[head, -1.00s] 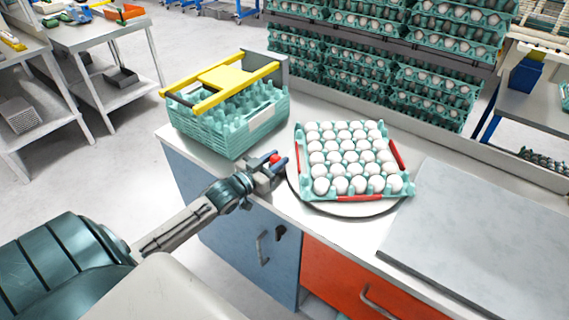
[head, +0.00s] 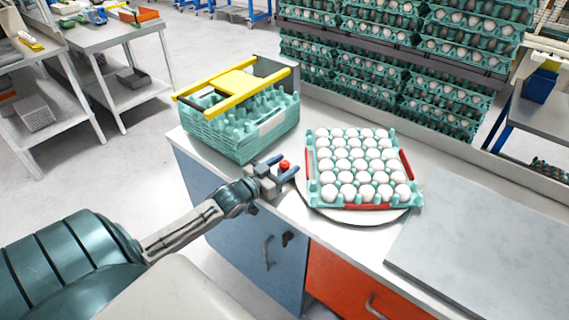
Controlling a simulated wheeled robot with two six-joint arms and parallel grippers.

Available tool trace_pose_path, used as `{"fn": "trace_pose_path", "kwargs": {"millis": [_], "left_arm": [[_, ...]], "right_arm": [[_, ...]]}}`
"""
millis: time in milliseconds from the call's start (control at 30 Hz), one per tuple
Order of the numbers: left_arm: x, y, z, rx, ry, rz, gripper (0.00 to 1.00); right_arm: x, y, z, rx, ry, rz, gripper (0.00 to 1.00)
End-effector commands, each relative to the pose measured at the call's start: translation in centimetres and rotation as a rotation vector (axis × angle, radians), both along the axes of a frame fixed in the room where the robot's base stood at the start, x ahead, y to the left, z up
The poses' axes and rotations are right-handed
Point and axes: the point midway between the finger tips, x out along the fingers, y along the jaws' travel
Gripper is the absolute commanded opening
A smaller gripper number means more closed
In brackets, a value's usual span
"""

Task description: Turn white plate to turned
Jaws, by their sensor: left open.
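The white round plate (head: 362,217) lies on the counter with a dark rim. On it sits a teal egg tray (head: 324,201) full of white eggs, with red strips on its sides. The tray hides most of the plate. My left gripper (head: 283,168) is open at the left of the plate, beside the tray's left side. A small red knob (head: 285,164) shows between or just behind its fingers; I cannot tell whether they touch it. My right gripper is not in view.
A stack of empty teal trays (head: 240,130) with a yellow frame (head: 237,83) stands at the counter's back left. A grey slab (head: 490,235) lies to the right. Racks of egg trays (head: 400,55) stand behind. The counter front has blue and orange doors.

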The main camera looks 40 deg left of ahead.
Motion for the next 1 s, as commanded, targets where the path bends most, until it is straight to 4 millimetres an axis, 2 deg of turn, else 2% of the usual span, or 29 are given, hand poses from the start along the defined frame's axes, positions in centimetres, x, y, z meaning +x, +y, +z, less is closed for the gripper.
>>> {"fn": "trace_pose_path", "kwargs": {"millis": [33,267,500,700,833,1000], "left_arm": [[-0.3,0.1,0.5,-0.002,0.003,0.001,0.5],[-2.1,0.3,0.8,-0.003,0.003,0.0,0.5],[-5.8,0.8,0.5,0.0,0.007,-0.001,0.5],[-8.9,1.3,0.1,0.0,0.005,-0.002,0.5],[-9.9,1.5,0.0,0.0,0.004,-0.001,0.5],[-10.3,1.5,0.0,0.0,0.001,-0.001,0.5]], "right_arm": [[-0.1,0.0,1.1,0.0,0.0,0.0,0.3],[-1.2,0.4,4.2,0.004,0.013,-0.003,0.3],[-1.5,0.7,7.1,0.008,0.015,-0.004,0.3],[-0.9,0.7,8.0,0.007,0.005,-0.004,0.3],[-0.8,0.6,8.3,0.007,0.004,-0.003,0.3],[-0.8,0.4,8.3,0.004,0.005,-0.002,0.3]]}}
